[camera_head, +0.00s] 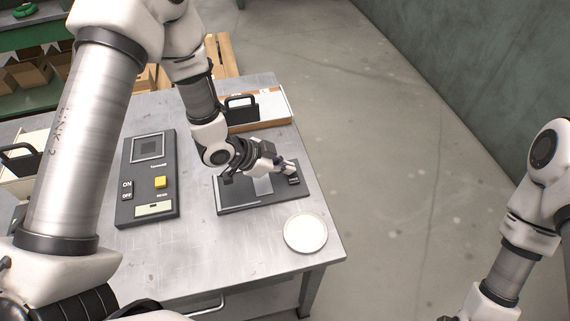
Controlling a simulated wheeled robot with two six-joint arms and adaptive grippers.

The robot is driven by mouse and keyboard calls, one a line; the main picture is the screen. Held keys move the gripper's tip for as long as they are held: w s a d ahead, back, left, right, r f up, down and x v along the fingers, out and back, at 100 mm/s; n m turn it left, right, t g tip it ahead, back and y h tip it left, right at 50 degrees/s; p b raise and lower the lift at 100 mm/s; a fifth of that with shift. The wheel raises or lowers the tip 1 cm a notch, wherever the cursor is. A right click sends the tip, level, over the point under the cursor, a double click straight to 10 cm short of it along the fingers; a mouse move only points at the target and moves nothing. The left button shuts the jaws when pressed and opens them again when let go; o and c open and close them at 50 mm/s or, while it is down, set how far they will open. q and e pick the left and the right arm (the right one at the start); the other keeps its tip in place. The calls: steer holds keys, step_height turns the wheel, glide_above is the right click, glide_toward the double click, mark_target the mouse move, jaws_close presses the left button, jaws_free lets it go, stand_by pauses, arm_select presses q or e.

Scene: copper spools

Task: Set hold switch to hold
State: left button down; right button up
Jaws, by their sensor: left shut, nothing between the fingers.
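The gripper and wrist hide the panel's upper edge. My right arm comes in at the right, clear of the table; its gripper is not in view.
A dark control box (146,208) with ON and OFF marks and a yellow button (160,182) lies left of the panel. A round white disc (305,233) lies near the front right corner. The floor to the right is clear.

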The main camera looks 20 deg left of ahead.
arm_select(q)
steer(key=shift+s+d+r, duration=0.2)
steer(key=shift+s+d, duration=0.1)
steer(key=shift+s, duration=0.1)
steer(key=shift+r+p, duration=0.3)
steer(key=shift+p, duration=0.05)
steer(key=r+p, duration=0.3)
steer(key=r, duration=0.1)
steer(key=shift+w+a+r, duration=0.1)
steer(key=shift+w+a, duration=0.15)
steer(key=shift+a, duration=0.1)
steer(key=w+a+v, duration=0.1)
steer(key=v, duration=0.8)
steer(key=shift+a+b, duration=0.15)
steer(key=shift+b, duration=0.3)
steer(key=shift+w, duration=0.1)
